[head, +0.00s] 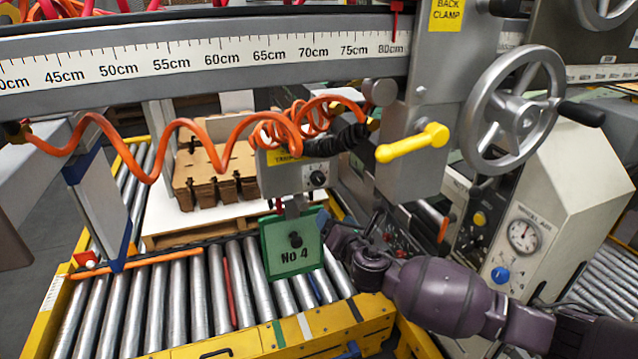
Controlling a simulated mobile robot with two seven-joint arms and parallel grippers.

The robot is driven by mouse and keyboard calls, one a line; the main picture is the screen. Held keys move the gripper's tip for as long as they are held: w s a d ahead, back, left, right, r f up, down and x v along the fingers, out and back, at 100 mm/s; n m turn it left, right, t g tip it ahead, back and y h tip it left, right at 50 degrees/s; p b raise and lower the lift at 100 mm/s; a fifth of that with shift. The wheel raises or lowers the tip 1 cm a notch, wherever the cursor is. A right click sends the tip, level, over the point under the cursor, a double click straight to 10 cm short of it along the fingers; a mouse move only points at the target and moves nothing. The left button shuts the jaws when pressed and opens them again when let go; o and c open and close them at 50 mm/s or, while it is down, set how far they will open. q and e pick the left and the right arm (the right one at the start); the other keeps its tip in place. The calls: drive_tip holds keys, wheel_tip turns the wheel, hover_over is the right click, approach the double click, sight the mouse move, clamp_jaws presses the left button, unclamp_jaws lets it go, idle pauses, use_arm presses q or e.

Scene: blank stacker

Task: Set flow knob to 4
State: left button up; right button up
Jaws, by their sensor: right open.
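A small black knob (317,179) with markings around it sits on the front of a grey box under the coiled orange hose. A blue knob (501,275) sits below a round gauge on the pale cabinet at the right. I cannot read which of these is the flow knob or where it points. My right gripper (329,222) is open and empty, below and right of the black knob, beside the green "No 4" plate (291,258). Its fingertips are small and partly merge with the dark parts behind. My left gripper is not in view.
A yellow lever (413,143) and a large handwheel (515,110) stick out at the upper right. The coiled orange hose (220,150) hangs across the middle. A roller conveyor (190,295) with a yellow frame lies below. Brown cut stacks (215,172) stand on a pallet behind.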

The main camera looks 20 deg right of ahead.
sight(320, 182)
drive_tip(key=w+r, duration=0.1)
drive_tip(key=w, duration=0.3)
drive_tip(key=w+n+b, duration=0.1)
drive_tip(key=w, duration=0.2)
drive_tip(key=w+r+n+b, duration=0.1)
drive_tip(key=w, duration=0.3)
drive_tip(key=shift+w+d+r+t, duration=0.1)
drive_tip(key=shift+w+r+t, duration=0.25)
drive_tip(key=shift+t, duration=0.05)
drive_tip(key=shift+w+r+b, duration=0.2)
drive_tip(key=shift+w+b, duration=0.15)
drive_tip(key=shift+w, duration=0.4)
drive_tip(key=c, duration=0.9)
